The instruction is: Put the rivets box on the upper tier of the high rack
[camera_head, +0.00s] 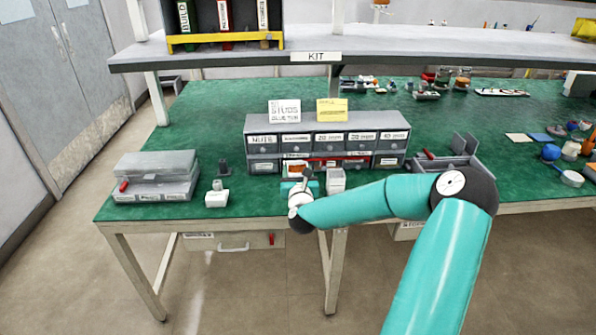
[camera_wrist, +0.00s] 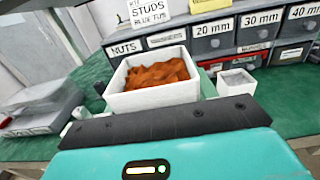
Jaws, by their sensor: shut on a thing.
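A white open box heaped with orange-brown pieces (camera_wrist: 150,98) is right at my gripper's dark jaw edge (camera_wrist: 165,122) in the wrist view; I take it as the rivets box, though no label shows on it. In the head view its orange contents (camera_head: 294,171) show just beyond my gripper (camera_head: 299,187). My gripper is shut on the box's near side, which the jaws hide. The box looks about level, in front of the drawer unit (camera_head: 325,124). A raised grey shelf labelled KIT (camera_head: 430,47) spans above the green bench; I cannot tell whether it is the high rack.
A small white empty bin (camera_head: 336,180) stands right of the box. Grey cases (camera_head: 155,180) and a white block (camera_head: 216,197) lie left. Two signs (camera_head: 284,111) stand on the drawer unit. A binder holder (camera_head: 226,42) occupies the shelf's left; the shelf's middle looks clear.

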